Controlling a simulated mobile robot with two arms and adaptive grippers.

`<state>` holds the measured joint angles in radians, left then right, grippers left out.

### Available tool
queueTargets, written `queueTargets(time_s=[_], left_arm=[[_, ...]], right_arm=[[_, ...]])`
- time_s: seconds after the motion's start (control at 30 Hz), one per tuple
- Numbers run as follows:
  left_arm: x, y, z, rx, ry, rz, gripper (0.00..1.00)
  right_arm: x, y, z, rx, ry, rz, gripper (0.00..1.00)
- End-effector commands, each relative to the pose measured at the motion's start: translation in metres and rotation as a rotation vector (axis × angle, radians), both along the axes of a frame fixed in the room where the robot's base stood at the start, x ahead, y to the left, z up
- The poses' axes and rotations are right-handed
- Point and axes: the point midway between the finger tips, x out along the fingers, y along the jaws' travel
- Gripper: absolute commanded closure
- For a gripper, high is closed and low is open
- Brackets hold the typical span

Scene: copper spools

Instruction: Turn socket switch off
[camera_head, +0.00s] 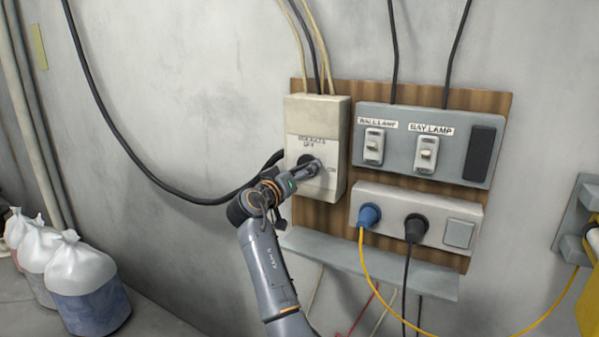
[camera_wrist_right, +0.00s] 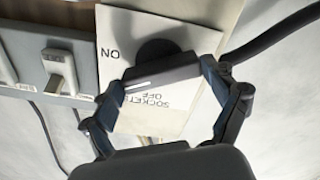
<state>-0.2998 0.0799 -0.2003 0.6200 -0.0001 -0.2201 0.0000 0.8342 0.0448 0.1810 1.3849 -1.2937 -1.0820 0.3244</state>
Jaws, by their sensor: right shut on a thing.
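The socket switch is a dark rotary knob (camera_head: 308,160) on a cream box (camera_head: 330,113), with "SOCKETS OFF" printed above it and "ON" to its right. In the right wrist view the picture is upside down, and the knob's handle (camera_wrist_right: 162,76) lies crosswise with its white line towards "ON". My right gripper (camera_head: 300,170) reaches up from below and is at the knob. In the right wrist view its fingers (camera_wrist_right: 163,70) are closed on the two ends of the handle. My left gripper is in neither view.
Right of the box is a grey panel (camera_head: 400,170) with wall lamp (camera_head: 373,146) and bay lamp (camera_head: 426,155) switches. Below it, a socket strip (camera_head: 390,208) holds a blue plug (camera_head: 369,215) and a black plug (camera_head: 415,228). A grey ledge (camera_head: 340,257) juts out underneath.

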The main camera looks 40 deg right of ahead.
Motion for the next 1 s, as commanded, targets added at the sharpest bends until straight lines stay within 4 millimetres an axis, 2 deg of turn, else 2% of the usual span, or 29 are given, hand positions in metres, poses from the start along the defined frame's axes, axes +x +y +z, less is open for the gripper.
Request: queueTargets(time_s=[0.7,1.0], left_arm=[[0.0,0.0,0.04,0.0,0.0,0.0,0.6],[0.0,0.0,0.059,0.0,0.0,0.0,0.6]], right_arm=[[0.0,0.0,0.003,-0.261,0.629,0.001,0.45],[0.0,0.0,0.003,-0.349,0.845,0.001,0.45]])
